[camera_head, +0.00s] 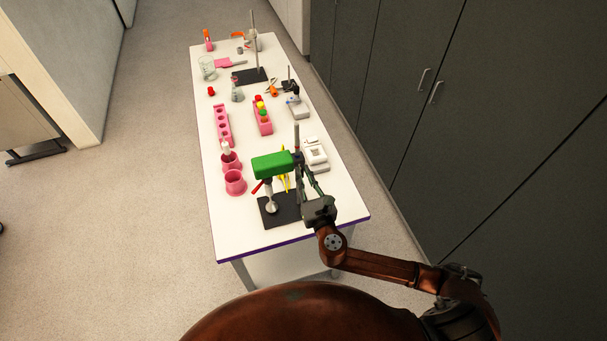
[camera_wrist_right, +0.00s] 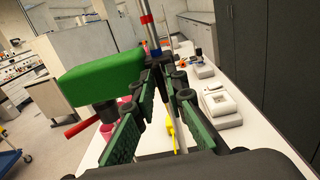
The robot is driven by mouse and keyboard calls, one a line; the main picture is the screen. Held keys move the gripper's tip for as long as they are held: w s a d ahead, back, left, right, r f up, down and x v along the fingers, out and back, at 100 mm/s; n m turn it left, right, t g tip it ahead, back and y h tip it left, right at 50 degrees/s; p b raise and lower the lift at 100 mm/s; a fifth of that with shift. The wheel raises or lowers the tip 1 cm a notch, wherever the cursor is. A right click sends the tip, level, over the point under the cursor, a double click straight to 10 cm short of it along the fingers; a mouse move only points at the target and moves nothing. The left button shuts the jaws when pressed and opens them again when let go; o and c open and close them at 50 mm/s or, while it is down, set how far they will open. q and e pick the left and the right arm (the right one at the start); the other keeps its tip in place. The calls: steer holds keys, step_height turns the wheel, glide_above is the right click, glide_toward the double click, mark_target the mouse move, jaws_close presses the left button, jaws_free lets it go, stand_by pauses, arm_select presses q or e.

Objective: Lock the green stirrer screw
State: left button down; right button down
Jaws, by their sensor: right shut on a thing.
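The green stirrer (camera_head: 273,164) is mounted on an upright metal rod (camera_head: 297,140) above a black base plate (camera_head: 281,211) at the near end of the table. In the right wrist view, its green housing (camera_wrist_right: 100,80) lies left of the rod (camera_wrist_right: 151,35). My right gripper (camera_head: 301,165) reaches in from the near right, beside the rod. In the wrist view, its green-padded fingers (camera_wrist_right: 166,77) close at the dark clamp by the rod, on the small screw there. The fingertips largely hide the screw, so its turn cannot be told. My left gripper is not in view.
A red handle (camera_wrist_right: 82,127) sticks out below the stirrer housing. Pink cups (camera_head: 235,183) stand to its left and a white balance (camera_head: 315,154) to its right. A yellow item (camera_head: 285,180) is close behind the rod. Pink racks (camera_head: 222,124) stand farther back.

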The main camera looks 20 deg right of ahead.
steer(key=shift+m, duration=0.3)
steer(key=m+b, duration=0.1)
steer(key=m, duration=0.2)
steer(key=shift+m, duration=0.4)
steer(key=m, duration=0.4)
steer(key=m+b, duration=0.1)
steer(key=m, duration=0.4)
steer(key=m+b, duration=0.1)
steer(key=m, duration=0.3)
steer(key=shift+d+f, duration=0.1)
steer(key=shift+d, duration=0.15)
steer(key=shift+m+b, duration=0.3)
steer(key=shift+m, duration=0.1)
steer(key=c, duration=2)
jaws_free()
steer(key=shift+f, duration=0.1)
